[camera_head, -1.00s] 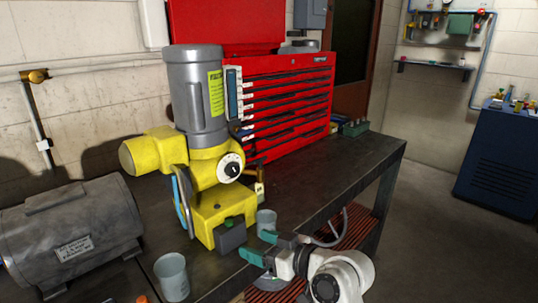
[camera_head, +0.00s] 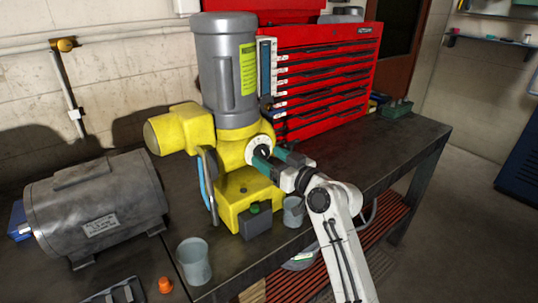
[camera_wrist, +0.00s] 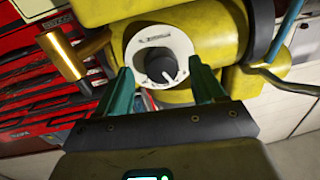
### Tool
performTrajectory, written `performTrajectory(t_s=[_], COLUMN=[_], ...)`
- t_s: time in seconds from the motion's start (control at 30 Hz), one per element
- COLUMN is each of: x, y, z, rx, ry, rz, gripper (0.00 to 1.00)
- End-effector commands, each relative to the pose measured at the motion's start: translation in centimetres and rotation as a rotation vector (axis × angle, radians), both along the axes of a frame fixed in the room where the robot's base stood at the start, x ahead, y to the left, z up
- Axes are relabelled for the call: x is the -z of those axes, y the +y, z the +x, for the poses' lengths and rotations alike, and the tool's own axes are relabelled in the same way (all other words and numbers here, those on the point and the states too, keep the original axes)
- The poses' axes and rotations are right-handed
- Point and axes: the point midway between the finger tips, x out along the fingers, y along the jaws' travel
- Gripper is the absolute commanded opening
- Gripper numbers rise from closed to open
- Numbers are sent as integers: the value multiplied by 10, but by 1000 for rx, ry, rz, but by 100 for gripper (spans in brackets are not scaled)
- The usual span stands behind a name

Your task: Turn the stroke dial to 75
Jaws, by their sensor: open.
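The stroke dial is a black knob with a white pointer line on a white round scale plate (camera_head: 255,147), on the side of the yellow pump (camera_head: 198,133) with a grey motor on top. In the wrist view the knob (camera_wrist: 161,68) shows between the fingers, and the scale numbers are too small to read. My gripper (camera_head: 270,158) has two green fingers and is open. It points at the dial, and in the wrist view (camera_wrist: 163,88) one finger stands on each side of the knob. I cannot tell whether either finger touches it.
A grey motor (camera_head: 98,208) lies at the left of the bench. Grey cups (camera_head: 193,262) stand in front and beside the pump base (camera_head: 291,213). A red tool chest (camera_head: 325,80) stands behind. An orange cap (camera_head: 165,286) lies near the front edge. The right bench top is mostly clear.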

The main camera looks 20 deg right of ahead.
Motion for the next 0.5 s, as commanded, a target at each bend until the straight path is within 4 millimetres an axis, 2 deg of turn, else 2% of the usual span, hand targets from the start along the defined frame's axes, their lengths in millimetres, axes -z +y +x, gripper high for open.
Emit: performTrajectory(t_s=[0.13,0.43,0.5], x=[0,0,0], y=[4,5,5], z=[8,10,10], rx=[0,0,0], ry=[0,0,0], rz=[0,0,0], gripper=[68,68,61])
